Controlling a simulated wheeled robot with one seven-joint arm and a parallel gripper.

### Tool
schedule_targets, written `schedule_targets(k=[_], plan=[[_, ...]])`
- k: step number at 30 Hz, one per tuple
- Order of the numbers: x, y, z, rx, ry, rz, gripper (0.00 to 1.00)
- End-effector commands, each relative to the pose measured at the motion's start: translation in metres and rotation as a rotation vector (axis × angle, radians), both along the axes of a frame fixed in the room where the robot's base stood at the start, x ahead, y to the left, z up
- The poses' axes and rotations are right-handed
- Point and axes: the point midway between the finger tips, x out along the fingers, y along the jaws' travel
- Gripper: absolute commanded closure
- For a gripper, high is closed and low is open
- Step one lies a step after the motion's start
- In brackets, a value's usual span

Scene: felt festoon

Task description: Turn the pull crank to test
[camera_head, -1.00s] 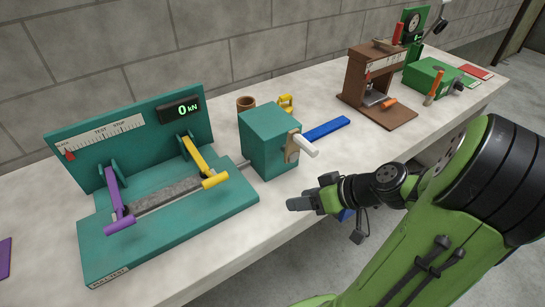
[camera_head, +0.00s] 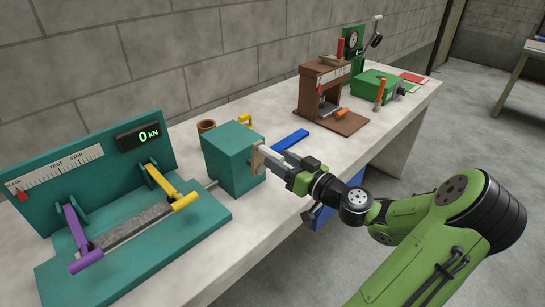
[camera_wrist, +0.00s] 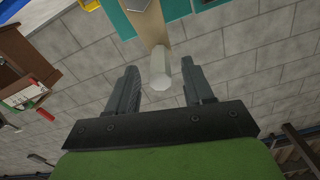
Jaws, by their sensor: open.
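The pull crank has a wooden arm (camera_head: 257,159) on the right face of the teal box (camera_head: 229,150). In the wrist view its wooden arm (camera_wrist: 152,22) hangs at the top and its pale handle (camera_wrist: 160,72) points toward me. My gripper (camera_head: 274,160) is at the crank, its fingers hiding most of the handle in the head view. In the wrist view my gripper (camera_wrist: 160,80) is open, one finger on each side of the handle, with gaps visible. The teal test stand (camera_head: 130,255) holds a grey strip (camera_head: 135,222) between purple (camera_head: 76,228) and yellow (camera_head: 162,180) clamps. Its display (camera_head: 145,135) reads 0 kN.
A blue bar (camera_head: 291,141) lies behind my gripper. A brown cup (camera_head: 206,126) and a small yellow piece (camera_head: 245,120) stand behind the box. A brown press (camera_head: 325,95) and green box (camera_head: 378,87) stand farther right. Bench (camera_head: 260,225) in front is clear.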

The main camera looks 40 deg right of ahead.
Motion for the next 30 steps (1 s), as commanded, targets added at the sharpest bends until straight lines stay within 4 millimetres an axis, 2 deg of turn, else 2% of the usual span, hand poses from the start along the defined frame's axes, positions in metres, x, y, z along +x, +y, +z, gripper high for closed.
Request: schedule_targets(k=[3, 6, 14, 17, 24, 25, 30], plan=[[0.021, 0.001, 0.001, -0.001, -0.002, 0.003, 0.48], [0.031, 0.001, 0.0, -0.001, 0.0, 0.001, 0.48], [0.033, 0.001, 0.0, 0.001, 0.0, -0.001, 0.48], [0.033, 0.001, 0.0, 0.001, 0.0, -0.001, 0.61], [0.033, 0.001, 0.0, 0.0, 0.0, -0.001, 0.97], [0.033, 0.001, 0.0, 0.0, 0.0, -0.001, 1.0], [0.033, 0.001, 0.0, 0.0, 0.001, 0.0, 1.0]])
